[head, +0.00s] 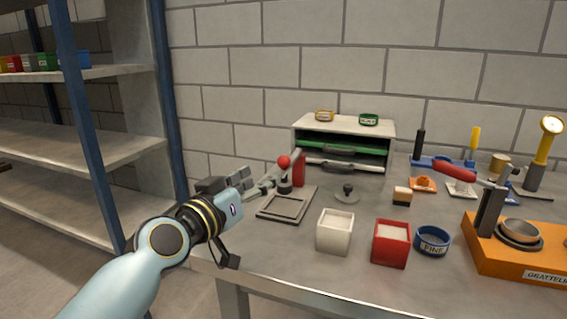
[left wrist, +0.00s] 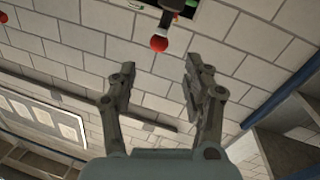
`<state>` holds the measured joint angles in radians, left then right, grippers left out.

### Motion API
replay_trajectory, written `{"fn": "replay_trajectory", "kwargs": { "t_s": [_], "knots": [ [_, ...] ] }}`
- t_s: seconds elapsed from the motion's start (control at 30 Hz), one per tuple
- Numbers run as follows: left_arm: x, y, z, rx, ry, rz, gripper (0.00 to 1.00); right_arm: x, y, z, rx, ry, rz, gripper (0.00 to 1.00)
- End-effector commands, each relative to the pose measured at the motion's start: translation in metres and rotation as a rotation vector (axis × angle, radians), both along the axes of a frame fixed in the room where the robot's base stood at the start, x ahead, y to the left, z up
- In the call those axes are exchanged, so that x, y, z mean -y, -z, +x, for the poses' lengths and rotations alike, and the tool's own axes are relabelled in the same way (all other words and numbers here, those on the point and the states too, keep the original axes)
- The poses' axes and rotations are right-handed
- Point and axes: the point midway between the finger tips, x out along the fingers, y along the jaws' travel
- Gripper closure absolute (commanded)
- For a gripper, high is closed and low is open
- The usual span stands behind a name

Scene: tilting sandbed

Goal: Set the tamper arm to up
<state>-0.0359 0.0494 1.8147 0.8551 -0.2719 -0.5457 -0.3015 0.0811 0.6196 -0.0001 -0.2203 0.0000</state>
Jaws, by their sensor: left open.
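A red ball knob (head: 284,162) on a short dark stem stands by a flat grey frame (head: 286,206) on the table. A pale bar rises at a slant beside it. A red handle (head: 455,172) lies near a dark upright post (head: 490,210) on the orange base at the right. I cannot tell for sure which is the tamper arm. My left gripper (head: 258,181) is open, just left of the ball knob. In the left wrist view, the red ball (left wrist: 159,43) shows beyond the gap between the open fingers (left wrist: 160,68), which seem empty. My right gripper is out of view.
A white cube-shaped box (head: 335,232), a red box (head: 391,243) and a blue ring (head: 432,240) stand near the front edge. A drawer unit (head: 343,122) stands at the back. The orange base (head: 500,255) holds a metal bowl. Shelves with blue posts (head: 80,120) rise at the left.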

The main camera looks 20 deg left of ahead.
Motion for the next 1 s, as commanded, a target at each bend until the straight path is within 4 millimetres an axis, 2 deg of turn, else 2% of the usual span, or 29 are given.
{"fn": "replay_trajectory", "kwargs": {
  "t_s": [0.3,0.5,0.67,0.9,0.93,1.0],
  "knots": [
    [0.013,-0.001,0.059,-0.001,0.002,-0.002,0.5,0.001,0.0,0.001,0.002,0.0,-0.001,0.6],
    [0.019,0.0,0.088,-0.002,0.002,-0.002,0.5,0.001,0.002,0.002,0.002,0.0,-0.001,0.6],
    [0.022,0.0,0.097,-0.003,0.003,0.001,0.5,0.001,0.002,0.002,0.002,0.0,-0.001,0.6],
    [0.022,0.0,0.098,-0.002,0.003,0.001,0.5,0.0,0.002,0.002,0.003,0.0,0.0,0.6],
    [0.022,0.0,0.098,-0.002,0.003,0.001,0.51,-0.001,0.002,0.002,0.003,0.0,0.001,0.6],
    [0.022,0.0,0.098,-0.002,0.003,0.001,0.6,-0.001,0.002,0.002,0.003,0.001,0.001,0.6]
  ]
}}
